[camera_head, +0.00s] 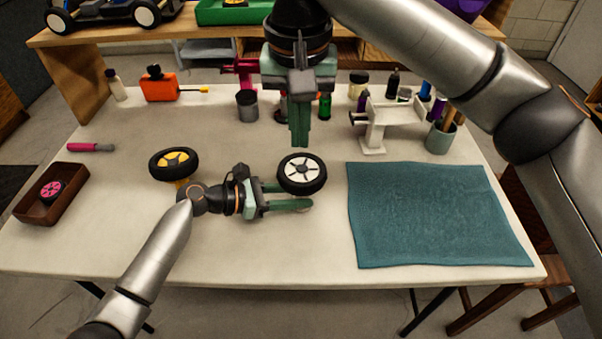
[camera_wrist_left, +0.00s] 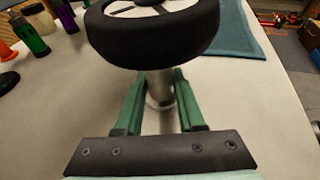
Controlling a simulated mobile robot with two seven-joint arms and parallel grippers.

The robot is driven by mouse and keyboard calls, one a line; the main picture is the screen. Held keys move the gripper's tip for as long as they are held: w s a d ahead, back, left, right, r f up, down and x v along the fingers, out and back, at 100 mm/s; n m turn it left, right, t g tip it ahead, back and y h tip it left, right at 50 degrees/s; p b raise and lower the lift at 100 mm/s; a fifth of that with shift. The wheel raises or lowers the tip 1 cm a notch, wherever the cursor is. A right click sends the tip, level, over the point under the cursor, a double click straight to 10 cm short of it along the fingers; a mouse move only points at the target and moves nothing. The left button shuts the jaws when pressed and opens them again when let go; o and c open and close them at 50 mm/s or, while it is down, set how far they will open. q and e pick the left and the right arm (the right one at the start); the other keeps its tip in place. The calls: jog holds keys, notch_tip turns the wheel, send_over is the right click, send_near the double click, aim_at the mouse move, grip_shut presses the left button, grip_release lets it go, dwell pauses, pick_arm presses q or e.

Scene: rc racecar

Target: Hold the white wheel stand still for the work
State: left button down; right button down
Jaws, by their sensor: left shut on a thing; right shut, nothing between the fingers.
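The white-spoked wheel (camera_head: 302,173) lies flat, with its black tire, on top of its stand near the table's middle. In the left wrist view the wheel (camera_wrist_left: 152,38) fills the top, and the stand's pale post (camera_wrist_left: 160,92) shows below it. My left gripper (camera_head: 288,196) is shut on the post, its green fingers (camera_wrist_left: 159,88) on either side, under the wheel. The stand is hidden by the wheel in the head view. My right gripper (camera_head: 299,138) points down, shut and empty, above and behind the wheel. The post looks upright.
A yellow-spoked wheel (camera_head: 173,163) stands left of my left gripper. A brown tray (camera_head: 66,209) holds a pink wheel at far left. A teal mat (camera_head: 435,215) covers the right. A white stand (camera_head: 375,135), bottles and cups line the back. The table's front strip is clear.

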pick_arm(q)
jog(key=shift+c, duration=2.2)
grip_release()
jog(key=shift+v, duration=3.8)
